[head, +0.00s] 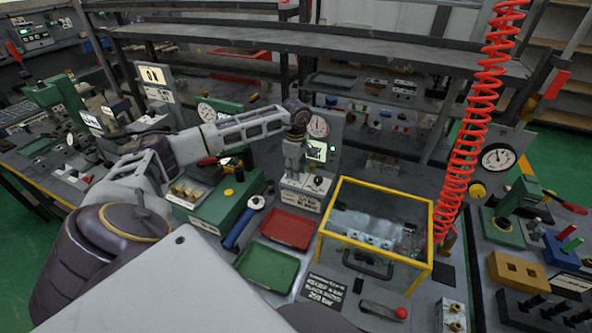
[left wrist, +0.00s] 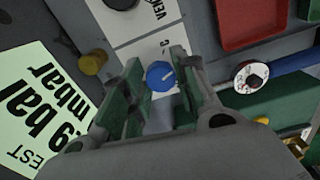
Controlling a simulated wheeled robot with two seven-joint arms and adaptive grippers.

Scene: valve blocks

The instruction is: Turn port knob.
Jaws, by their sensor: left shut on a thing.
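The blue port knob (left wrist: 160,75) with a white pointer line shows in the left wrist view, on a block with a white label. My left gripper (left wrist: 157,82) has its green-padded fingers on either side of this knob and is shut on it. In the head view my left gripper (head: 293,170) reaches down onto the top of the pale valve block (head: 300,201), behind the red tray. The blue knob is hidden there by the fingers. My right gripper is not in view.
A lit display (head: 317,151) and a gauge (head: 318,126) stand behind the block. The red tray (head: 287,229), green tray (head: 266,267) and a blue-handled tool (head: 240,226) lie in front. A yellow-framed clear box (head: 375,235) stands to the right. A brass knob (left wrist: 92,63) is beside the gripper.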

